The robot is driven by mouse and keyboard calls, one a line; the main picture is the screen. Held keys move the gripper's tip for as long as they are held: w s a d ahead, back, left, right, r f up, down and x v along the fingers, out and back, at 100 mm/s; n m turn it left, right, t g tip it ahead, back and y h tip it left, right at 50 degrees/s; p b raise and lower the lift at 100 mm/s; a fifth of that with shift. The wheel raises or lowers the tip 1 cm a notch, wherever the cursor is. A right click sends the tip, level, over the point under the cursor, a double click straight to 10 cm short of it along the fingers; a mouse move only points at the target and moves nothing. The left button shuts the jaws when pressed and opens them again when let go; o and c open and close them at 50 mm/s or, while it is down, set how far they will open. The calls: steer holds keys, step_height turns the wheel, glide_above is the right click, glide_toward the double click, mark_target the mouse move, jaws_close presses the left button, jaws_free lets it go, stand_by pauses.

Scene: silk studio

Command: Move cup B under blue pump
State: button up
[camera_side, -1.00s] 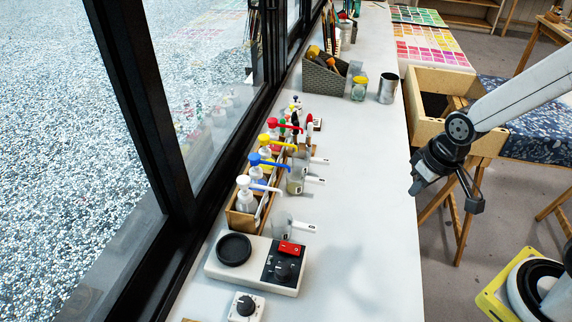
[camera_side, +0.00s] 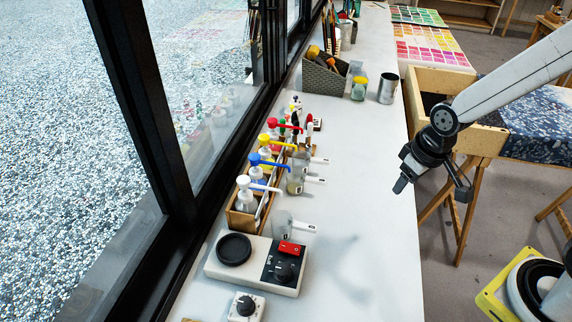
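The blue pump (camera_side: 256,159) stands in a wooden rack by the window, its blue spout pointing right. A clear cup (camera_side: 296,186) with a white handle stands just below the spout's end. Another clear cup (camera_side: 282,224) stands nearer the camera, in front of the white pump, its handle also to the right. A third handle (camera_side: 320,161) shows farther back, its cup partly hidden. The handle labels are too small to read, so I cannot tell which is cup B. My gripper (camera_side: 432,190) is open and empty, over the counter's right edge, well right of the cups.
White (camera_side: 245,182), yellow (camera_side: 267,139) and red (camera_side: 277,124) pumps share the row. A metal can (camera_side: 387,88) stands behind. The counter right of the cups is clear.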

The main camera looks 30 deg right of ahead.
steer(key=w+a+f+n+g, duration=0.1)
steer(key=w+a+n, duration=0.1)
steer(key=w, duration=0.4)
steer(key=w+a+f+n, duration=0.1)
steer(key=w+n, duration=0.1)
steer(key=w, duration=0.4)
steer(key=n+g, duration=0.1)
steer(key=n, duration=0.3)
glide_above(317, 179)
step_height(317, 179, down, 4)
steer(key=shift+s+f, duration=0.1)
steer(key=shift+f, duration=0.25)
steer(key=shift+f, duration=0.15)
steer(key=shift+f, duration=2.8)
jaws_close()
